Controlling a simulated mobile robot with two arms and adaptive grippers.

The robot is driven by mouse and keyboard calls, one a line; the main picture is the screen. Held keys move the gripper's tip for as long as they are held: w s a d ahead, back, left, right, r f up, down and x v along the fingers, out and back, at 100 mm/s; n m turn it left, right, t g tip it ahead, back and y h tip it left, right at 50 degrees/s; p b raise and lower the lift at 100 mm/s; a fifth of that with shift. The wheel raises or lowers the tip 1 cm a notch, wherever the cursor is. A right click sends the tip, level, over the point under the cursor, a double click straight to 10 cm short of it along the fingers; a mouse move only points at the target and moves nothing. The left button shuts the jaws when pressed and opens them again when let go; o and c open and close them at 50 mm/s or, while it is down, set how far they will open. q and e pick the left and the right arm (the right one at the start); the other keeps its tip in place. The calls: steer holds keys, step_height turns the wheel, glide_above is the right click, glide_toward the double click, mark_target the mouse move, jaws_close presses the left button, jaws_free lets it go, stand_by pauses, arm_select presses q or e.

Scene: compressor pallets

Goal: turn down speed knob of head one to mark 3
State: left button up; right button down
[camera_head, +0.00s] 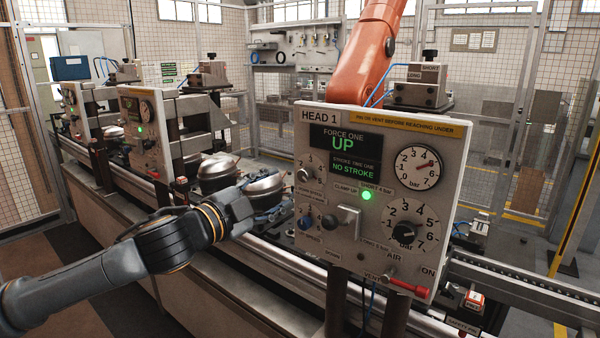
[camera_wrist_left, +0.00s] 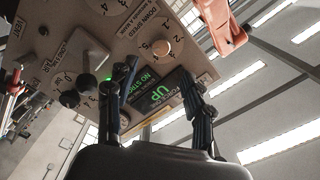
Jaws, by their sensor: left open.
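The head one panel (camera_head: 340,290) is a pale tilted box labelled HEAD 1. My left gripper (camera_head: 283,207) is open and empty, left of the panel and a little below the knob. In the left wrist view its two fingers (camera_wrist_left: 158,71) are apart, with the knob beyond their tips and not between them. My right gripper is not in view.
A square-plate lever (camera_head: 345,222), dark knob (camera_head: 329,222), pressure dial (camera_head: 405,232) and red-handled lever (camera_head: 408,288) crowd the panel. The display (camera_head: 345,153) reads UP and NO STROKE; a green lamp (camera_head: 367,195) is lit. Silver compressors (camera_head: 218,172) stand on the line behind my gripper.

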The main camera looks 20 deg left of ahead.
mark_target(303, 176)
arm_select(q)
steer(key=p+x, duration=0.2)
steer(key=x, duration=0.6)
steer(key=shift+w+d+f, duration=0.1)
steer(key=shift+w+d, duration=0.1)
steer(key=shift+w, duration=0.35)
steer(key=c, duration=0.9)
jaws_close()
